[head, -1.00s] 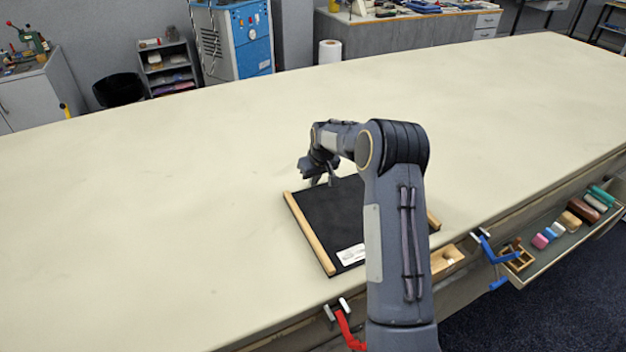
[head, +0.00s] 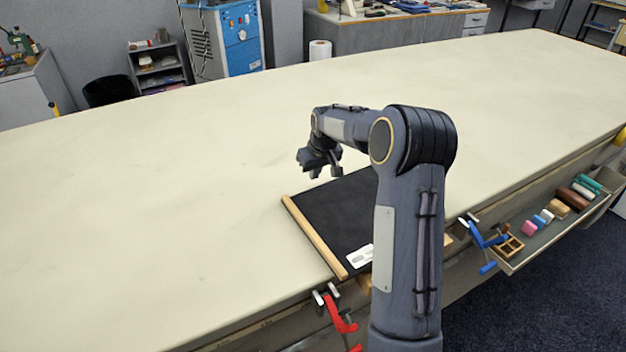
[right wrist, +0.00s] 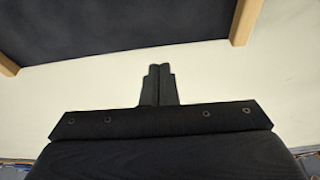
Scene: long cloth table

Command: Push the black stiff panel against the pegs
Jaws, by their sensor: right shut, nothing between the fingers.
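The black stiff panel (head: 335,215) lies flat near the table's front edge, with a pale wooden strip (head: 313,236) along its left side and a white label near the front. My right arm hides much of its right side. The right wrist view shows the panel (right wrist: 120,20) at the top, with strip ends at both sides. My right gripper (head: 328,173) is shut and empty beyond the panel's far edge. In the right wrist view its fingertips (right wrist: 160,68) point at that edge, with bare cloth between. I cannot clearly pick out the pegs. My left gripper is out of view.
A red-handled clamp (head: 338,318) sits at the table's front edge by the panel's front left corner. A blue-handled clamp (head: 482,237) is farther right, beside an open drawer (head: 512,262) of small items. The cloth table (head: 150,200) is clear left and behind.

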